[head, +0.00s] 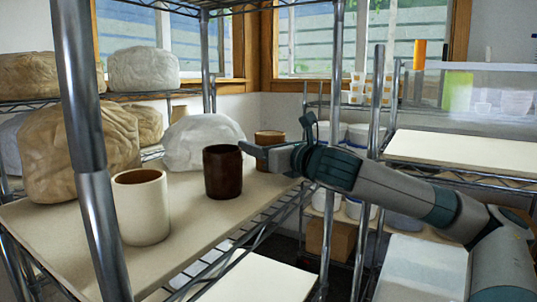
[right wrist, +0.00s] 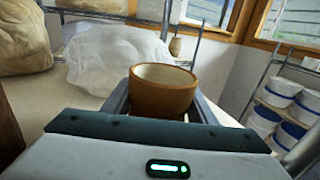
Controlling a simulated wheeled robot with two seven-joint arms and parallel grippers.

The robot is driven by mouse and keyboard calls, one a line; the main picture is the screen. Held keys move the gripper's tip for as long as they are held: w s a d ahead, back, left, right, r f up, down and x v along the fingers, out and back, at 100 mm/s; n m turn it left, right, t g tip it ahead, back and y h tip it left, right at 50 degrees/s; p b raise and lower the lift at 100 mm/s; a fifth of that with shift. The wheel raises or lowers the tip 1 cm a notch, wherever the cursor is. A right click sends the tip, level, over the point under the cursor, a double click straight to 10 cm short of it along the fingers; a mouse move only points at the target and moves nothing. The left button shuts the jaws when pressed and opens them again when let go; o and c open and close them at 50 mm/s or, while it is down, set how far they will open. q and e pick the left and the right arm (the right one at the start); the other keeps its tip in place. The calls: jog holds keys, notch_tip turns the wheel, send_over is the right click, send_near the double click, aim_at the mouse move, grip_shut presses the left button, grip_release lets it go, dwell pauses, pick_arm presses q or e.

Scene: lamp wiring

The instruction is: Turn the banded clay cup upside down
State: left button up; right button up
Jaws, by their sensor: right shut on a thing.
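A brown clay cup (head: 269,137) with a pale inside stands upright, mouth up, near the shelf's right end. In the right wrist view the same cup (right wrist: 162,97) sits between the two fingers of my right gripper (head: 256,153), which is shut on it. I cannot make out a clear band on it. A finger hides its lower part in the head view, so I cannot tell whether its base touches the board. A dark brown cup (head: 222,172) and a cream cup (head: 140,212) stand on the board to its left. My left gripper is not in view.
The pale board (head: 190,222) lies on a wire rack with metal posts (head: 95,165) in front. Wrapped clay blocks (head: 75,150) and a white plastic-covered lump (head: 203,140) stand behind the cups. White buckets (right wrist: 282,92) and another rack are at the right.

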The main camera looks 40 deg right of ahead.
jog(key=shift+r, duration=0.15)
jog(key=shift+r+p, duration=0.65)
jog(key=shift+r, duration=1.2)
jog(key=shift+s+d+r+b, duration=0.25)
jog(key=shift+s+d+b, duration=0.05)
jog(key=shift+s+d, duration=0.1)
jog(key=s+d+r+b, duration=0.4)
jog(key=s+r, duration=0.2)
jog(key=s, duration=0.3)
jog(key=shift+s+d+r+b, duration=0.3)
jog(key=shift+d+b, duration=0.05)
jog(key=shift+f, duration=0.1)
